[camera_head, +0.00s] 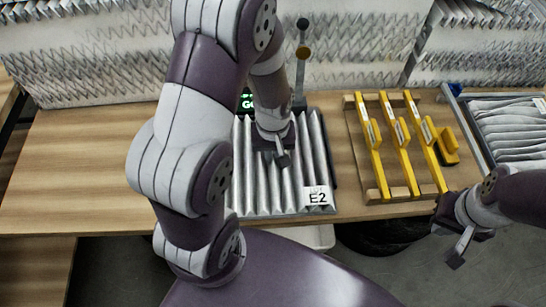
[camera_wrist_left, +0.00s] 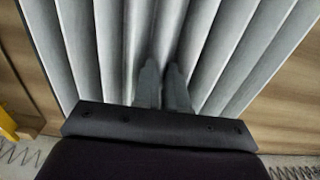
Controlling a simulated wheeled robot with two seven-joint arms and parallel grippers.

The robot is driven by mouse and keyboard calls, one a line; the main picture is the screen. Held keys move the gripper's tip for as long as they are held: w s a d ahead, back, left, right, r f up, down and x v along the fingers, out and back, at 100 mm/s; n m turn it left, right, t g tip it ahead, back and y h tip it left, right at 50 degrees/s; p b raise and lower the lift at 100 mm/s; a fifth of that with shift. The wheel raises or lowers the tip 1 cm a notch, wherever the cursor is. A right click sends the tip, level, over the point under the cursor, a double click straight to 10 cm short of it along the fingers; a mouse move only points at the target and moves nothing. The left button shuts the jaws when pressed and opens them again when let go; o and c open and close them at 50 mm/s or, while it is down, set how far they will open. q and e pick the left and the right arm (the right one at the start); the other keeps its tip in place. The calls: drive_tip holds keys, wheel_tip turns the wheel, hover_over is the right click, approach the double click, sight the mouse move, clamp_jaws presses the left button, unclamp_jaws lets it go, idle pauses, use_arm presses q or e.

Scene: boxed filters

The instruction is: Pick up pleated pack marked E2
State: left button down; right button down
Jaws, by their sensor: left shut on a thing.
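The grey pleated pack marked E2 (camera_head: 256,190) lies on a dark flat base (camera_head: 331,170) on the wooden table, its white label (camera_head: 317,196) at the near right corner. My left gripper (camera_head: 283,158) reaches down onto the pack's upper middle. In the left wrist view its two fingers (camera_wrist_left: 165,85) are close together, shut on a pleat of the pack (camera_wrist_left: 225,60). The pack appears to rest on its base. My right gripper (camera_head: 452,240) hangs at the right, beyond the table's front edge and away from the pack; its finger gap is unclear.
A wooden rack (camera_head: 357,150) with several yellow-handled tools stands right of the pack. A tray of grey pleated packs (camera_head: 510,130) is at the far right. The table's left part (camera_head: 80,165) is clear.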

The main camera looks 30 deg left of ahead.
sight(273, 157)
use_arm(q)
wheel_tip(273, 157, up, 5)
drive_tip(key=p, duration=0.5)
drive_tip(key=shift+r, duration=0.1)
drive_tip(key=w+d+r+p, duration=0.2)
drive_tip(key=d+r+p, duration=0.4)
drive_tip(key=d, duration=0.5)
drive_tip(key=shift+w+d, duration=0.2)
drive_tip(key=shift+f, duration=0.1)
